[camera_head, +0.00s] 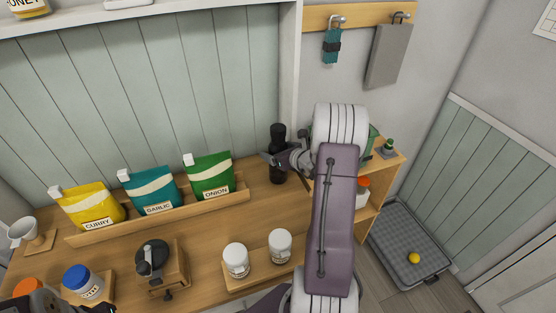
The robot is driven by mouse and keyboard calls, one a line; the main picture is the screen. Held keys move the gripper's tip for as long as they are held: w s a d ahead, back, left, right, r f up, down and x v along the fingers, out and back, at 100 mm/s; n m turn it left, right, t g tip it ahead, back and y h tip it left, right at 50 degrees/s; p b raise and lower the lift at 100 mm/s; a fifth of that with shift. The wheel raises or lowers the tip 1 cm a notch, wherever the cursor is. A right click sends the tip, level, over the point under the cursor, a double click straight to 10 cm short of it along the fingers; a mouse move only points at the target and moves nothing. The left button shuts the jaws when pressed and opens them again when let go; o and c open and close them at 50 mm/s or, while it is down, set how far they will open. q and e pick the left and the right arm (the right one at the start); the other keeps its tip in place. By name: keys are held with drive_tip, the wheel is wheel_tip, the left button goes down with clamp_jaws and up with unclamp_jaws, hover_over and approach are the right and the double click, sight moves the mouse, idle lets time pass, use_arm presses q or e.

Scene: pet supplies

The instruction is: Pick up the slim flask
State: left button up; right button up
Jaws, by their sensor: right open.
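The slim flask (278,136) is tall and black and stands upright at the back of the wooden counter, right of the pouches. My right gripper (271,158) is at the flask's middle, its fingers pointing left. It is open. The fingers overlap the flask in the picture, so I cannot tell whether they touch it. A dark part at the bottom left corner looks like my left gripper (42,303), cut off by the frame edge; its jaws do not show clearly.
Yellow (90,206), teal (152,188) and green (210,175) pouches stand in a wooden rack left of the flask. A grinder (158,265) and two white jars (236,260) stand nearer the front. My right arm hides part of the counter's right side.

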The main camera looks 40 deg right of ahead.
drive_tip(key=x, duration=0.3)
drive_tip(key=shift+w+d+f, duration=0.1)
drive_tip(key=shift+w, duration=0.1)
drive_tip(key=shift+s, duration=0.1)
drive_tip(key=c, duration=0.9)
use_arm(q)
drive_tip(key=shift+r, duration=0.6)
use_arm(e)
drive_tip(key=c, duration=0.9)
use_arm(q)
drive_tip(key=shift+f, duration=0.1)
